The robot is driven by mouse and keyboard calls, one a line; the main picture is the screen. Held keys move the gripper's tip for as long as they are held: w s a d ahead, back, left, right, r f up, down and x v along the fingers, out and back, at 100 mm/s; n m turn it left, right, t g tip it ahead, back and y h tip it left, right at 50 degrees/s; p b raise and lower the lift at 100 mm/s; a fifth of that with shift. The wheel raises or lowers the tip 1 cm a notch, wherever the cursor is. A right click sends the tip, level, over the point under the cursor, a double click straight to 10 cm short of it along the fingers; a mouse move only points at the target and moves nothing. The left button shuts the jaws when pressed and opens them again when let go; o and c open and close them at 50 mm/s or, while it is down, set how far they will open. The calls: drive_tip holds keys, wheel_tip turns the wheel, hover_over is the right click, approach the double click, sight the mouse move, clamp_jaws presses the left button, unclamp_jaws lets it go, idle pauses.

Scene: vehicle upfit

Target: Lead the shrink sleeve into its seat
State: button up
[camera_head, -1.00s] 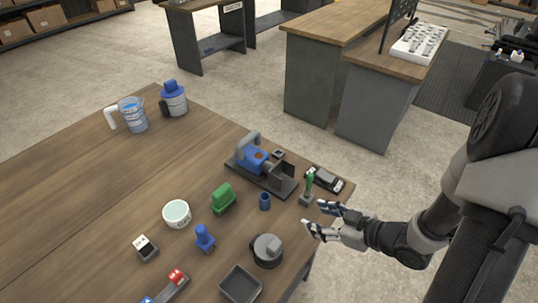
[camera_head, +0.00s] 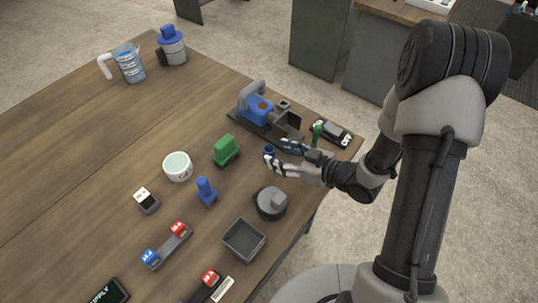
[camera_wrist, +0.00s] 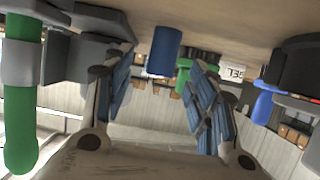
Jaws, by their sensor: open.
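A short blue tube (camera_head: 269,149), which I take for the shrink sleeve, stands on the wooden table. My gripper (camera_head: 276,155) is open and empty, its fingers pointing left toward the tube, with the tips close by it. In the wrist view, the blue tube (camera_wrist: 163,51) shows between and beyond the two spread fingers (camera_wrist: 160,85); I cannot tell whether either finger touches it. A green upright piece (camera_head: 317,131) stands behind the gripper; in the wrist view, it (camera_wrist: 20,120) carries a grey band. I cannot tell which part is the seat.
A blue-and-grey machine on a dark base (camera_head: 258,108) stands behind the tube. A green block (camera_head: 226,150), a round grey part (camera_head: 271,203) and an empty dark tray (camera_head: 243,240) stand around. The table's left side is mostly clear.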

sight(274, 153)
drive_tip(key=b+x, duration=0.1)
drive_tip(key=x, duration=0.4)
drive_tip(key=shift+a+f+b, duration=0.1)
drive_tip(key=shift+b, duration=0.25)
drive_tip(key=shift+c, duration=0.3)
drive_tip(key=c, duration=0.8)
